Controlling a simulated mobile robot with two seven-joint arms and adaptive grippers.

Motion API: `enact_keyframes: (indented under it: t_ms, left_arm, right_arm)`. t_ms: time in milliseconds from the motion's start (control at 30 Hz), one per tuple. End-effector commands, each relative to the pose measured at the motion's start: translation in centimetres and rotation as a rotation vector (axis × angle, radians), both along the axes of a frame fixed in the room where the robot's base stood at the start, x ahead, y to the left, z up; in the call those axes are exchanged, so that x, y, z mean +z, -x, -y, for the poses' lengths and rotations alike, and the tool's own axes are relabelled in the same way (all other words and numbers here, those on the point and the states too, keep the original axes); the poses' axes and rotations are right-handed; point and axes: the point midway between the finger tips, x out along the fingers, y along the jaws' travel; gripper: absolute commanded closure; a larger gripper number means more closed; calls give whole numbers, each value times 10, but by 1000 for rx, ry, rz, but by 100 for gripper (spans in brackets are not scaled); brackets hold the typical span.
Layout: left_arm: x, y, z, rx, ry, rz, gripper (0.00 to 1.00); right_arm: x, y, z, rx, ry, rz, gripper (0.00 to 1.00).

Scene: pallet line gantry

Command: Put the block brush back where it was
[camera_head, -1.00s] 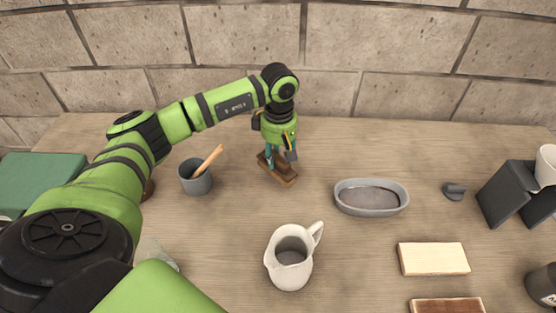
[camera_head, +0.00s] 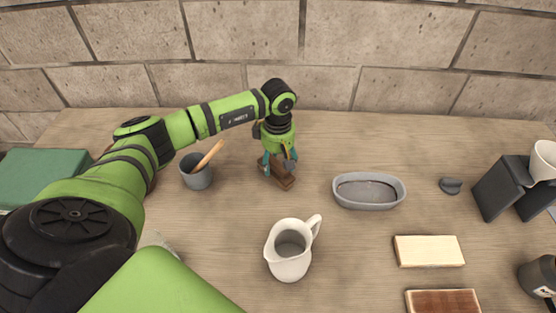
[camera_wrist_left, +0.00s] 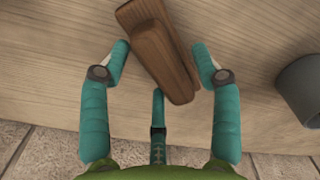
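The block brush (camera_head: 284,180) is a brown wooden block lying on the table left of centre, near the back wall. My left gripper (camera_head: 278,162) is directly over it, pointing down. In the left wrist view the brush (camera_wrist_left: 158,48) lies between the spread teal fingers of the left gripper (camera_wrist_left: 163,67). Gaps show on both sides, with the right-hand finger closer to it. Its bristles cannot be made out. My right gripper is not in view.
A grey cup (camera_head: 196,172) with a wooden handle in it stands left of the brush. A grey oval dish (camera_head: 369,204) is to the right, a white pitcher (camera_head: 289,262) in front. A pale block (camera_head: 429,251) lies front right. A stone wall (camera_head: 330,55) closes the back.

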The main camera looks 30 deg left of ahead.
Motion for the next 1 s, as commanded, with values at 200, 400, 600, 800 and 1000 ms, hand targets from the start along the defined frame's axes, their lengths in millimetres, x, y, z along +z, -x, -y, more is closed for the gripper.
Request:
enact_keyframes:
  t_ms: [200,400,600,800,1000]
  left_arm:
    - [3,0,0,0,0,0,37]
    - [26,-2,-1,-1,-1,8,37]
    - [70,-2,0,-1,0,7,37]
    - [106,-2,0,-1,1,5,37]
    - [122,-1,0,0,0,1,37]
  right_arm:
    - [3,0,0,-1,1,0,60]
    - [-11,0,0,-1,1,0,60]
    - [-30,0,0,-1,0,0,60]
    - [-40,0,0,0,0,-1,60]
    - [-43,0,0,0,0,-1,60]
